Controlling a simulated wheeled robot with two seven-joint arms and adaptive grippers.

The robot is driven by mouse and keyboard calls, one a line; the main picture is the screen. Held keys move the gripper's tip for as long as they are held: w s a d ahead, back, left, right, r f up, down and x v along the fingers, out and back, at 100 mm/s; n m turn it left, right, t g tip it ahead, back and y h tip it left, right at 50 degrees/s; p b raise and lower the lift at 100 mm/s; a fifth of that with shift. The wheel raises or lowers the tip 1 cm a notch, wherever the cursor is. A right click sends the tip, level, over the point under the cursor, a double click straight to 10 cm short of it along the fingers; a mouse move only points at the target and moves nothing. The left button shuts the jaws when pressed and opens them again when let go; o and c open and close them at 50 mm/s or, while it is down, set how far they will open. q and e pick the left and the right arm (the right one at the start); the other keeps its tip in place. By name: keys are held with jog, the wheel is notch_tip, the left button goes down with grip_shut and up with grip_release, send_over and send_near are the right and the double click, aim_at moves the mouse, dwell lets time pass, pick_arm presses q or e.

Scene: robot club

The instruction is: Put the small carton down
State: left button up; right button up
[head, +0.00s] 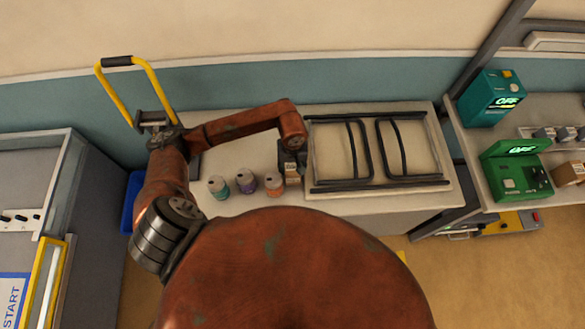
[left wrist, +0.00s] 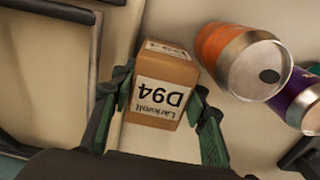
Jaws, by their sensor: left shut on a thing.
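The small carton (left wrist: 160,88) is a brown cardboard box with white labels, one reading "D94" upside down in the left wrist view. In the head view the carton (head: 291,171) shows under the end of my left arm. My left gripper (head: 290,160) is shut on it, with a green-and-black finger on each side in the left wrist view (left wrist: 163,82). The carton is over the pale table (head: 390,203). I cannot tell whether its underside touches the table. My right gripper is out of view.
An orange can (head: 274,185), a purple can (head: 246,182) and a teal can (head: 218,187) stand left of the carton. A black-railed frame (head: 313,160) lies right of it. A shelf at right holds a green device (head: 515,175) and a teal device (head: 488,98).

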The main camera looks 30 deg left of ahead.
pick_arm(q)
jog(key=o, duration=1.3)
